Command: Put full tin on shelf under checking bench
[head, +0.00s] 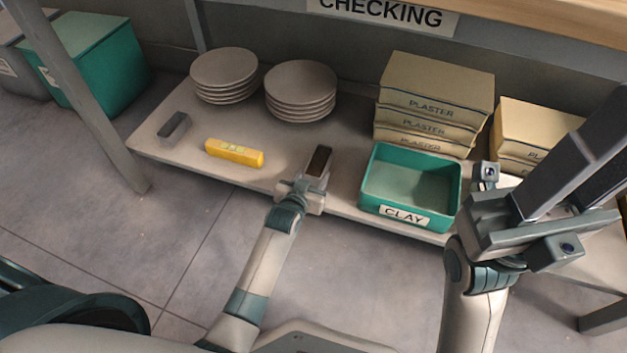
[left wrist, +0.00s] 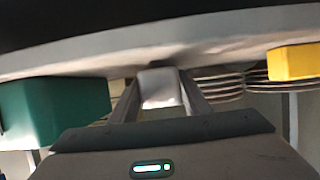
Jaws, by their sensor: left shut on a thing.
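My left gripper (head: 318,162) is over the front part of the low shelf (head: 245,125), under the bench labelled CHECKING. It is shut on a small pale thing with a dark brown top, likely the tin (head: 319,160). In the left wrist view the pale tin (left wrist: 160,88) sits between the two fingers. Whether it touches the shelf board I cannot tell. My right gripper (head: 575,150) is raised close to the camera at the right; the gap between its fingers is unclear.
On the shelf are two plate stacks (head: 224,75) (head: 300,90), a yellow block (head: 234,153), a dark grey block (head: 174,127), a teal CLAY bin (head: 404,219) and PLASTER boxes (head: 437,85). Bare shelf lies left of the gripper. A slanting grey leg (head: 85,95) stands at left.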

